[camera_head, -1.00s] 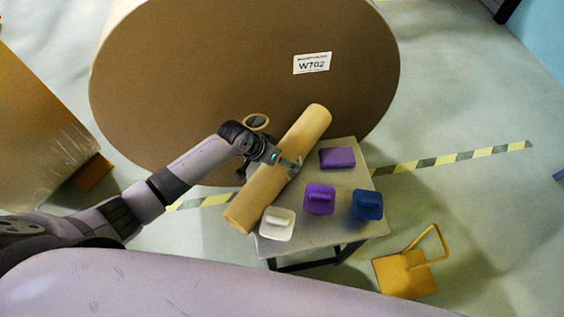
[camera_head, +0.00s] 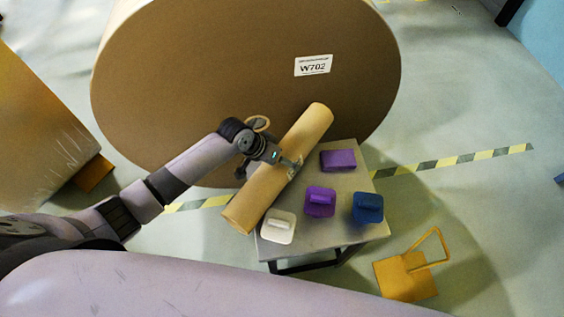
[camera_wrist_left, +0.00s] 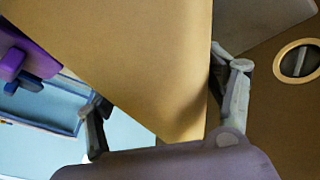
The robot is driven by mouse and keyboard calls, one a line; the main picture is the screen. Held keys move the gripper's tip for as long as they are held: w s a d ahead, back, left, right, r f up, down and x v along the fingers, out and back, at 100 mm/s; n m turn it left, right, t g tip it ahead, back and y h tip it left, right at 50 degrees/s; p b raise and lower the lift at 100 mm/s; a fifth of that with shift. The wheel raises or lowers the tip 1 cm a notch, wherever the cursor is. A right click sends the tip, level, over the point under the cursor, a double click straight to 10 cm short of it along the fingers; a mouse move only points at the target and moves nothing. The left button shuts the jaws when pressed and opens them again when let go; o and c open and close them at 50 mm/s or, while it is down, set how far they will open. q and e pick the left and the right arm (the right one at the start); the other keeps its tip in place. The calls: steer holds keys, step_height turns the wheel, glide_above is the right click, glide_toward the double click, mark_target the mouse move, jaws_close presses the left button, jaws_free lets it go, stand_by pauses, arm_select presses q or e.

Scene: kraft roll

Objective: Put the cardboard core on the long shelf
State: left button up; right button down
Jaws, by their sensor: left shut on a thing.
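The cardboard core (camera_head: 310,127) is a long tan tube, held slantwise over the left side of a small grey table. My left gripper (camera_head: 290,166) is shut on the core near its middle. In the left wrist view, the core (camera_wrist_left: 140,55) fills the space between the two fingers of my left gripper (camera_wrist_left: 165,120). The gap between the core and the table top cannot be judged. No long shelf can be made out in these views. My right gripper is not in view.
The small table (camera_head: 290,240) carries a white block (camera_head: 278,226), two purple blocks (camera_head: 320,201) (camera_head: 338,160) and a blue block (camera_head: 368,207). A huge kraft roll (camera_head: 220,80) labelled W702 stands behind. A yellow-orange stand (camera_head: 406,277) is on the floor at right.

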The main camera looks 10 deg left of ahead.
arm_select(q)
step_height(320, 180, up, 19)
steer(key=s+a+r+n+t+y, duration=0.1)
steer(key=s+a+r+n, duration=0.2)
steer(key=a+r, duration=0.6)
steer(key=shift+s+r, duration=0.4)
steer(key=shift+s, duration=0.65)
